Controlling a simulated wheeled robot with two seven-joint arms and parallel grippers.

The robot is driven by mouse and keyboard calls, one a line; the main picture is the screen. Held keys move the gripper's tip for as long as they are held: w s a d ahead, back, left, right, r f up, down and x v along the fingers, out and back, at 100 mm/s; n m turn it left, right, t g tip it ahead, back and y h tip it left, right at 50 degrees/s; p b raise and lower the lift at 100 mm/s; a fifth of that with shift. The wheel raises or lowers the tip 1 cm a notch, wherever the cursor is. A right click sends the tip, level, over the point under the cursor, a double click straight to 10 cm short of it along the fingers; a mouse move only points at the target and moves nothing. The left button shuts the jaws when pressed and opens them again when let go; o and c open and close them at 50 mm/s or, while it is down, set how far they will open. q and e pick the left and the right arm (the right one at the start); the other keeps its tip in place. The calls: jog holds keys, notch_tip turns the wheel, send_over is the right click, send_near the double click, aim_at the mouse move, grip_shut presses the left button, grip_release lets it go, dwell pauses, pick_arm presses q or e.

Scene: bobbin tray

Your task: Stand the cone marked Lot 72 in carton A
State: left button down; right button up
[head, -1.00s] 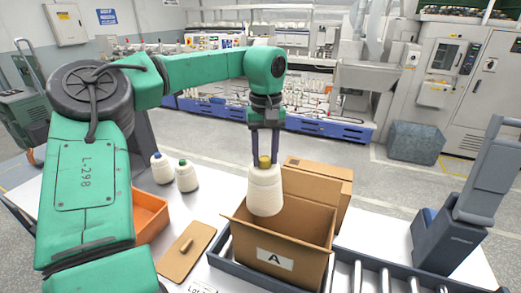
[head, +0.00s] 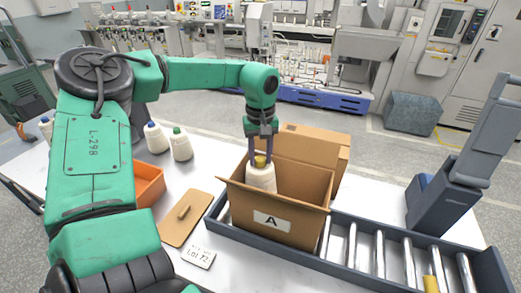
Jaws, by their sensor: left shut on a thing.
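My left gripper (head: 262,157) is shut on the yellow top of a cream cone (head: 261,179). The cone is upright, and its lower part is hidden behind the front wall of carton A (head: 262,236), so I cannot tell whether it touches the floor. Carton A is an open brown box with a white label reading A. It stands on the roller conveyor. A white card reading Lot 72 (head: 198,255) lies on the table left of the carton. No lot mark is readable on the held cone. My right gripper is not in view.
A second brown carton (head: 316,150) stands behind carton A. Cones with a blue top (head: 155,138) and a green top (head: 181,146) stand back left, near an orange bin (head: 148,185). A tan board (head: 184,219) lies left of the carton.

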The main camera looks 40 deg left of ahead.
pick_arm(q)
notch_tip(320, 180, down, 8)
jog(key=b, duration=0.6)
jog(key=shift+w+f+b, duration=0.1)
jog(key=shift+f+b, duration=0.05)
jog(key=shift+b, duration=0.15)
jog(key=shift+c, duration=1.8)
grip_release()
jog(key=shift+r, duration=0.3)
notch_tip(320, 180, up, 14)
jog(key=shift+d+r+b, duration=0.1)
jog(key=shift+b, duration=1.1)
